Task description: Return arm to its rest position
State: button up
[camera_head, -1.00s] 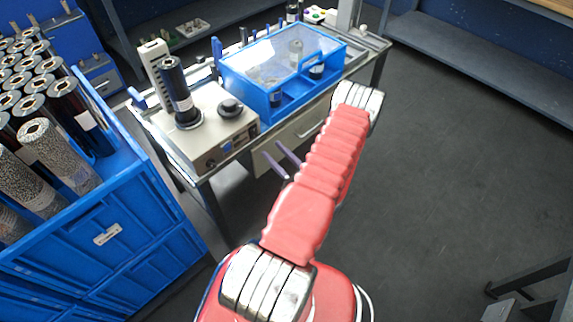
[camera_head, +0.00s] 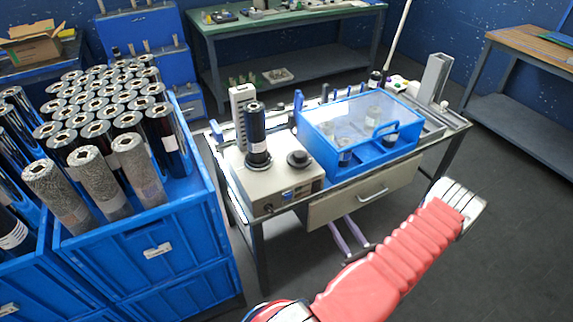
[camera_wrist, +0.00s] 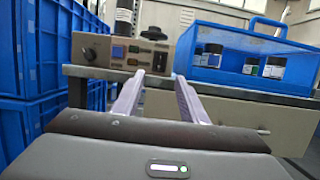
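My gripper (camera_wrist: 158,100) shows in the wrist view as two pale purple fingers, spread apart with nothing between them. In the head view my gripper (camera_head: 350,240) is low in front of the wrapper table, below its drawer and to the right of the front left leg. My red-sleeved arm reaches in from the bottom edge and bends at a silver joint on the right. In the wrist view the fingers point toward the table's front edge and the beige control box (camera_wrist: 120,55). Part of the wrist is hidden in the head view.
Blue crates (camera_head: 165,225) full of dark and speckled rolls (camera_head: 137,165) stand at the left. The wrapper table (camera_head: 440,130) carries a black roll (camera_head: 256,135) on the beige box and a blue clear-lidded case (camera_head: 365,130). Grey floor is open at the right.

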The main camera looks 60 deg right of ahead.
dwell(0.3)
jog(key=w+a+r+n+g+y, duration=0.2)
jog(key=w+a+n+y, duration=0.1)
jog(key=a+n+y, duration=0.45)
jog(key=w+a+r+n+g+y, duration=0.15)
jog(key=w+a+n+y, duration=0.25)
jog(key=a+y, duration=0.55)
jog(key=w+a+r+n+g+h, duration=0.4)
jog(key=a+r+n+g, duration=0.25)
jog(key=r+n, duration=0.5)
jog(key=w+a+r+n+g+h, duration=0.35)
jog(key=a+r+n+g, duration=0.35)
jog(key=r+n, duration=0.4)
jog(key=w+a+r+n+t, duration=0.2)
jog(key=a+r+n+t, duration=0.1)
jog(key=a+r+n, duration=0.4)
jog(key=a+r, duration=0.3)
jog(key=a, duration=0.3)
jog(key=shift+a+t, duration=0.25)
jog(key=shift+t, duration=0.15)
